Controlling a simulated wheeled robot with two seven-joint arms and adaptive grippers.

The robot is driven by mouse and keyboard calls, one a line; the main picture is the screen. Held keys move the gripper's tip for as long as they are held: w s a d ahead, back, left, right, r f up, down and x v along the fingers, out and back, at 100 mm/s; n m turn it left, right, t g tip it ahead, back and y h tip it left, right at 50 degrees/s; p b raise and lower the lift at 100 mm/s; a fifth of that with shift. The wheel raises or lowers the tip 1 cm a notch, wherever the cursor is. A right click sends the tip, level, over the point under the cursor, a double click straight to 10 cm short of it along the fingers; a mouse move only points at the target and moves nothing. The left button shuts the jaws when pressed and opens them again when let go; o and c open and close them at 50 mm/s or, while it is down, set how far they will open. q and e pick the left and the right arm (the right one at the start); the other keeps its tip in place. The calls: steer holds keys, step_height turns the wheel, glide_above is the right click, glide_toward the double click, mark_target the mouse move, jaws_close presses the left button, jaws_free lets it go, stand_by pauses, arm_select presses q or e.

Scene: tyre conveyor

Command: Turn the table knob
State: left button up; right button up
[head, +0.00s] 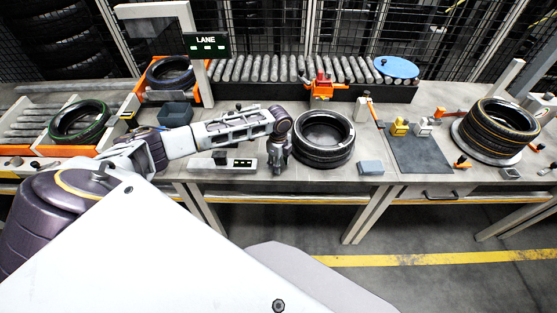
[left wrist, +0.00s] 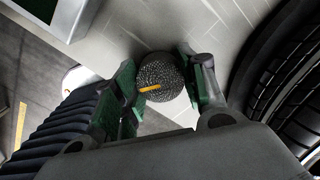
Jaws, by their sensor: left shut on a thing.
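The table knob (left wrist: 155,72) is a dark, round, knurled knob with an orange pointer line, standing on the pale worktop. In the left wrist view it sits between the two green-padded fingers of my left gripper (left wrist: 165,92), which is shut on it. In the head view my left gripper (head: 278,162) points down at the table's front part, and hides the knob there. My right gripper is in neither view.
A stack of tyres (head: 323,138) stands close right of my left gripper. A pale control box (head: 222,165) lies just left of it. A grey-blue block (head: 371,168) and a dark mat (head: 420,152) are further right. A roller conveyor (head: 300,70) runs behind.

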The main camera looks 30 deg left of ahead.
arm_select(q)
steer(key=m+p, duration=0.2)
steer(key=m, duration=0.1)
steer(key=shift+r+m, duration=0.1)
steer(key=shift+m, duration=0.3)
steer(key=shift+m+p, duration=0.55)
steer(key=shift+m, duration=0.25)
steer(key=o, duration=1)
